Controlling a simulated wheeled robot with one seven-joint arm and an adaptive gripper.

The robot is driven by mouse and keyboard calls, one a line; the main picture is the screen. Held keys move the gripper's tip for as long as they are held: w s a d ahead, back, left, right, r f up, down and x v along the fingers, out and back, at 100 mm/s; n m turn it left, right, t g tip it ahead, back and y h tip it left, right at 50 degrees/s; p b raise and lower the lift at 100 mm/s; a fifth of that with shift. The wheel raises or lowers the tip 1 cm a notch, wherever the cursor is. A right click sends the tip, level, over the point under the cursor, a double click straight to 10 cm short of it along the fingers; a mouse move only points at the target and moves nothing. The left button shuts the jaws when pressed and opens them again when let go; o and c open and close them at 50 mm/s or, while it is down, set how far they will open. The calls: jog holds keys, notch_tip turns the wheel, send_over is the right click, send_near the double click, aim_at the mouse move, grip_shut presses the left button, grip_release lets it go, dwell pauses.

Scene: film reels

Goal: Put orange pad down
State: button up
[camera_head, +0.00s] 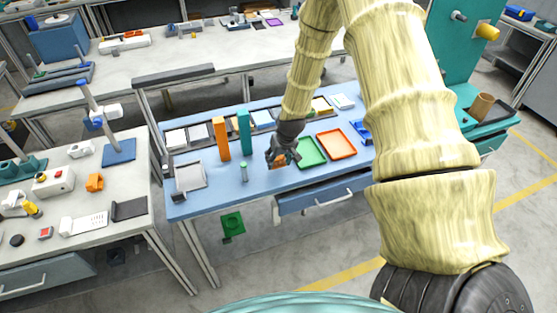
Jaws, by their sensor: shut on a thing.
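My gripper (281,158) is at the middle of the blue table (233,184), pointing down, just left of a green tray (309,153). It is shut on a small orange thing, likely the orange pad (278,164), which shows only in part below the fingers. I cannot tell whether the pad touches the table top. An orange tray (337,145) lies right of the green tray. Both trays look empty.
A grey tray (190,177) lies at the left end. The front left table strip is bare.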

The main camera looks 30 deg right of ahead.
aim_at(278, 164)
jog(key=shift+w+d+f, duration=0.1)
jog(key=shift+w+d, duration=0.2)
jog(key=shift+w, duration=0.15)
jog(key=shift+s+f+p, duration=0.1)
jog(key=shift+f+p, duration=0.6)
jog(key=shift+f, duration=0.05)
jog(key=shift+f+p, duration=0.4)
jog(key=shift+f, duration=0.6)
jog(key=shift+f, duration=0.1)
jog(key=o, duration=1.1)
jog(key=shift+c, duration=0.2)
